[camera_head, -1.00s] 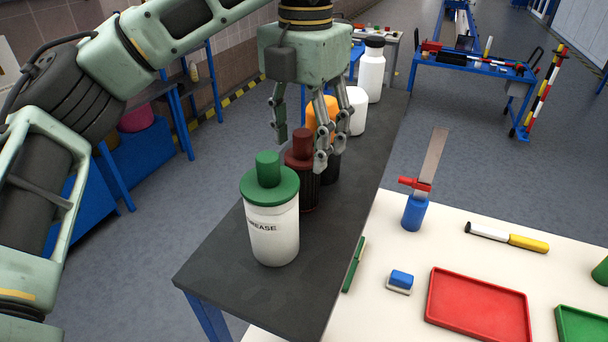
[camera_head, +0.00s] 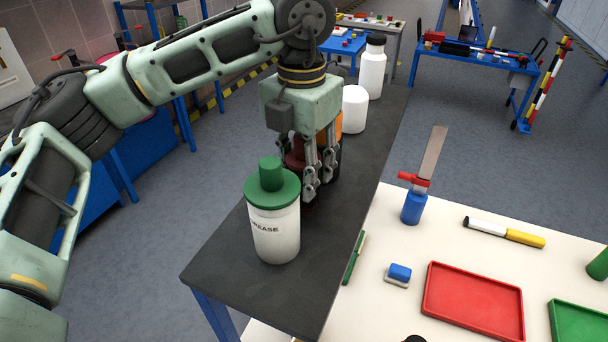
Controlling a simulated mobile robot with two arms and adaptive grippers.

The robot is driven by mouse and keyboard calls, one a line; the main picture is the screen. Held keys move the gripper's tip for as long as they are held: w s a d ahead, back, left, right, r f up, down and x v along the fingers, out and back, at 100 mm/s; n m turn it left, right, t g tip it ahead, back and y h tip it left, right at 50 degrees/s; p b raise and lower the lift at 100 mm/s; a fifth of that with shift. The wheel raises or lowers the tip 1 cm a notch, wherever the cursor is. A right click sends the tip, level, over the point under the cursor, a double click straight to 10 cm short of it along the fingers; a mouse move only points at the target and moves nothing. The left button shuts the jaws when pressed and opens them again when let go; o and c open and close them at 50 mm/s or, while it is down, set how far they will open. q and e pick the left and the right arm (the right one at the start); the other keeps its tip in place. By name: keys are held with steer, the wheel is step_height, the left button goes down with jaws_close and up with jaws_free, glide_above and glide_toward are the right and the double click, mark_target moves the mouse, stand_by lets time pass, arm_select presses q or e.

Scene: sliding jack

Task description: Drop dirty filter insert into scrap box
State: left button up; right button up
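A dark canister with a dark red cap (camera_head: 296,157) stands on the dark bench behind the green-lidded grease jar; it is probably the dirty filter insert, but no label shows. My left gripper (camera_head: 312,180) points down over it, with its fingers around the cap and upper body. The near fingers hide most of the canister, and the far finger is mostly hidden, so I cannot tell whether they press on it. I see nothing clearly recognisable as the scrap box. My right gripper is not in view.
The grease jar (camera_head: 274,225) stands close in front of the gripper. An orange container, a white container (camera_head: 354,108) and a white bottle (camera_head: 372,70) stand behind. The white table at right holds a red tray (camera_head: 473,300), green tray, blue-handled tool and marker.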

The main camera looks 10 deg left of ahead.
arm_select(q)
steer(key=c, duration=0.7)
steer(key=shift+r, duration=0.1)
steer(key=shift+c, duration=0.2)
